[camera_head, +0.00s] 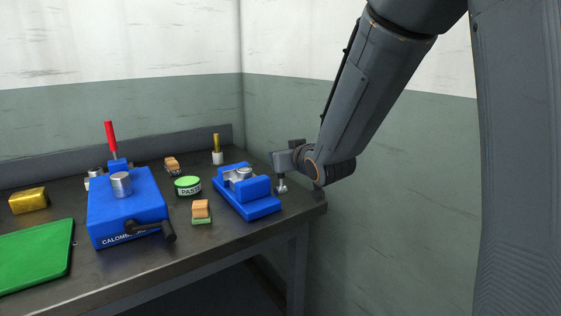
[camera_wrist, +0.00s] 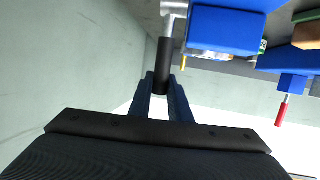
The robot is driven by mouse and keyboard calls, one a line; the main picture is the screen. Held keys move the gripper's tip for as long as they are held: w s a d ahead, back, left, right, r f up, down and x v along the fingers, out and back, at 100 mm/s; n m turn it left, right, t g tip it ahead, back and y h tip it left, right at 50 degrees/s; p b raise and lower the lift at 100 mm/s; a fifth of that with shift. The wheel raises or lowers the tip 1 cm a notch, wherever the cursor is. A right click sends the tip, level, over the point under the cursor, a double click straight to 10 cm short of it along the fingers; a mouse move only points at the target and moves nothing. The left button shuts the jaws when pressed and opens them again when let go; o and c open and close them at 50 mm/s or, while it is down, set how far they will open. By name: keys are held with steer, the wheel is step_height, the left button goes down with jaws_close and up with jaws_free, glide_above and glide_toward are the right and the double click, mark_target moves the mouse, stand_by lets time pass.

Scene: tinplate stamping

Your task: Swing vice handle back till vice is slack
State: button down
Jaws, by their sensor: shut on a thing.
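The blue vice (camera_head: 262,207) sits near the right end of the bench, with a round silver piece (camera_head: 241,174) between its jaws. It also shows at the top of the wrist view (camera_wrist: 225,32). The vice handle has a silver part (camera_head: 281,187) at the vice's right side and a black grip (camera_wrist: 164,60), seen in the wrist view. My gripper (camera_wrist: 161,82) is shut on the black grip, one finger on each side. In the head view my gripper (camera_head: 284,160) is just right of and above the vice, hiding most of the handle.
A blue press (camera_head: 127,205) with a red lever (camera_head: 110,140) stands left of the vice. A wall rises close behind my gripper.

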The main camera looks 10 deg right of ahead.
steer(key=shift+s+f, duration=0.1)
stand_by(0.3)
steer(key=c, duration=1.6)
jaws_free()
steer(key=shift+c, duration=0.2)
steer(key=shift+s, duration=0.1)
steer(key=v, duration=0.7)
steer(key=shift+s, duration=0.3)
steer(key=shift+d, duration=0.1)
